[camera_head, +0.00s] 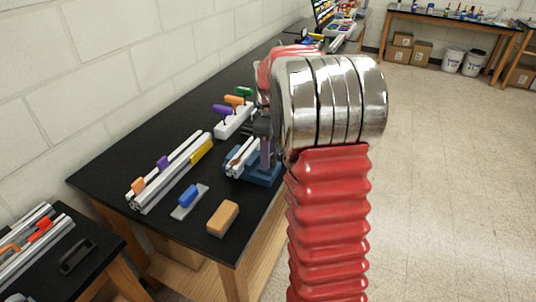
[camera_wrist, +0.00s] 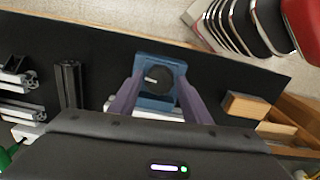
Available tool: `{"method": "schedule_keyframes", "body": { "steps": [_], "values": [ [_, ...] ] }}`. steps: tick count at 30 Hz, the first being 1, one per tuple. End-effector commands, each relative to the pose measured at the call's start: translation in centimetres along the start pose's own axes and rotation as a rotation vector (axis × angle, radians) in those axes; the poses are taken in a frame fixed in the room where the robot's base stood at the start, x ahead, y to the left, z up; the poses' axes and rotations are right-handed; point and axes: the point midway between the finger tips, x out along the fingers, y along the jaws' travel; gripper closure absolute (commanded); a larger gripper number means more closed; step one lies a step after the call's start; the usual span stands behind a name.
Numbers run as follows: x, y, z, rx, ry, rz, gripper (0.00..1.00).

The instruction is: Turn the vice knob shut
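The blue vice (camera_head: 262,177) stands on the black table beside my arm, with a light extrusion piece (camera_head: 237,160) at its left side. In the wrist view the vice (camera_wrist: 178,66) shows from above, with its round dark knob (camera_wrist: 156,82) in the middle. My gripper (camera_wrist: 160,76) has two purple fingers, spread apart on either side of the knob. I cannot tell whether either finger touches the vice. In the head view my gripper (camera_head: 264,150) is over the vice, partly hidden by my arm.
An orange-tan block (camera_head: 223,218) and a blue-handled piece (camera_head: 189,197) lie near the table's front. A long extrusion (camera_head: 160,185) with coloured clips lies at left. A white rack (camera_head: 233,122) with coloured handles is behind. The wall borders the table's left side.

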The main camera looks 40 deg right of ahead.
Motion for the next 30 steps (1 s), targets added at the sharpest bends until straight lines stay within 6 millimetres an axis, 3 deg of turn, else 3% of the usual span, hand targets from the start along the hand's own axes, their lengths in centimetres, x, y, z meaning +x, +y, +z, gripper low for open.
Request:
{"method": "schedule_keyframes", "body": {
  "steps": [13,30],
  "values": [
    [-0.02,-0.06,-0.01,0.0,0.0,-0.002,0.89],
    [-0.01,-0.14,-0.03,0.133,-0.001,-0.004,0.89]
  ]
}}
